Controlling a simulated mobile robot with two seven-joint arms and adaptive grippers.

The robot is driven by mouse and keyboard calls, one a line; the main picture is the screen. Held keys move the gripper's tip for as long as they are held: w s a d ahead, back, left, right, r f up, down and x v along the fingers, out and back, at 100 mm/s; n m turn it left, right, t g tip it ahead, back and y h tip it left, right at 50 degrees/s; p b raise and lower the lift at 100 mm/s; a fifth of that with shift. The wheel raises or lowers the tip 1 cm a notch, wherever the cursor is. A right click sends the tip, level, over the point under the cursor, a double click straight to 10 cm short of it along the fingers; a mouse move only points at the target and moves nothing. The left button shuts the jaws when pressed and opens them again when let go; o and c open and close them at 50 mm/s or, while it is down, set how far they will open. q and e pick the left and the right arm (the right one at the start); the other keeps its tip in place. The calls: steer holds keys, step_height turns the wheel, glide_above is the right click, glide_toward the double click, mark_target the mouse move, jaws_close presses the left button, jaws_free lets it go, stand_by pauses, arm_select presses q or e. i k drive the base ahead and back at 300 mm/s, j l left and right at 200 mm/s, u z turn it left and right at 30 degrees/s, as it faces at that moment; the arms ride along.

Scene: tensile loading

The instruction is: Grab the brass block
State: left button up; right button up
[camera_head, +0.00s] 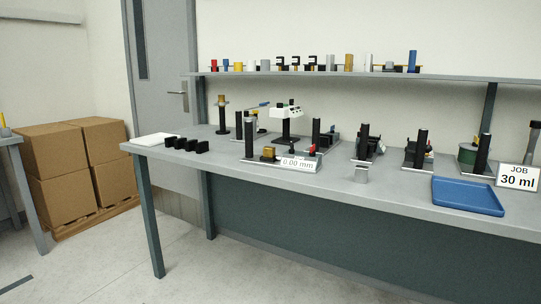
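A small brass-coloured block (269,152) sits low on a metal base plate on the workbench, left of the middle of the view. It is between a black upright post (249,138) and the "0.00 mm" sign (297,163). It is small, so its exact shape and whether it is fixed are hard to tell. Another brass-coloured piece (222,101) tops a dark stand farther back on the left. Neither of my grippers shows in the head view.
The grey workbench (400,197) carries several black-post fixtures, a blue tray (467,195), a "JOB 30 ml" sign (518,177), a white pad (153,140) and several black blocks (187,145). A shelf (330,75) with small parts runs above. Cardboard boxes (70,165) stand left. Floor in front is clear.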

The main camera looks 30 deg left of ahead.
mark_target(269, 152)
steer(key=i+j, duration=0.1)
steer(key=j, duration=2.2)
steer(key=i+j, duration=0.15)
steer(key=j, duration=0.95)
steer(key=j+z, duration=0.7)
steer(key=z, duration=0.2)
steer(key=k, duration=0.05)
